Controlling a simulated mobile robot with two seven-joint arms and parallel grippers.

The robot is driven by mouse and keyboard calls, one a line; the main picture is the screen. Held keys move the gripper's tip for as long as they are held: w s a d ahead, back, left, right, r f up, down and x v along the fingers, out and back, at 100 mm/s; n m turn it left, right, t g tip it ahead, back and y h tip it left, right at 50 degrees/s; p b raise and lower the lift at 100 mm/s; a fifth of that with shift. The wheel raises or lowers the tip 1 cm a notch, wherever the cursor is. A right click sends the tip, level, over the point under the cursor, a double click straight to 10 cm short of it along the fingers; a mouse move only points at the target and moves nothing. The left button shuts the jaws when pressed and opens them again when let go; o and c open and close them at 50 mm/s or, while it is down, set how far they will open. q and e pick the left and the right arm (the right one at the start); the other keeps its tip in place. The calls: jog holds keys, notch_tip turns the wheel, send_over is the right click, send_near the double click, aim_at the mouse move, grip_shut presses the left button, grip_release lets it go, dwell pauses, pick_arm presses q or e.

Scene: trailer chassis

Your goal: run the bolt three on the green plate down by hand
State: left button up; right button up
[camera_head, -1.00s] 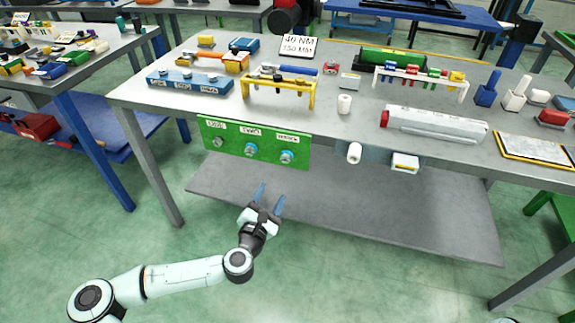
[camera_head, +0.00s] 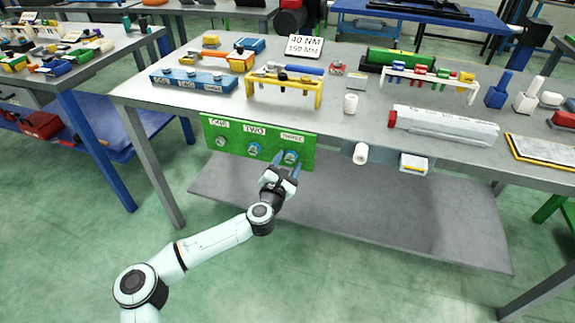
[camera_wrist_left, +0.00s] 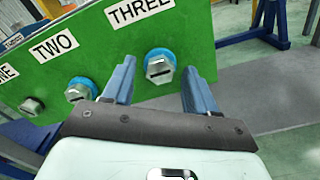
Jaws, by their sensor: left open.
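The green plate (camera_head: 233,157) hangs upright below the front edge of the bench and carries labels ONE, TWO and THREE. Bolt three (camera_head: 290,156) has a grey head on a blue collar under the THREE label. It also shows in the left wrist view (camera_wrist_left: 159,69), ahead of the fingertips and left of the middle of the gap. My left gripper (camera_head: 286,168) is open and empty, just in front of bolt three and apart from it in the wrist view (camera_wrist_left: 159,80). Bolt two (camera_head: 254,149) has a blue collar too; bolt one (camera_head: 220,142) shows none. My right gripper is not in view.
Above the plate, the grey bench top (camera_head: 200,107) holds a yellow rack (camera_head: 284,90), a blue block (camera_head: 193,81) and a torque card (camera_head: 304,46). A white roll (camera_head: 360,153) sticks out right of the plate. A grey lower shelf (camera_head: 330,205) lies below.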

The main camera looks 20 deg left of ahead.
pick_arm(q)
jog(key=c, duration=1.1)
jog(key=shift+o, duration=0.2)
jog(key=shift+m, duration=0.3)
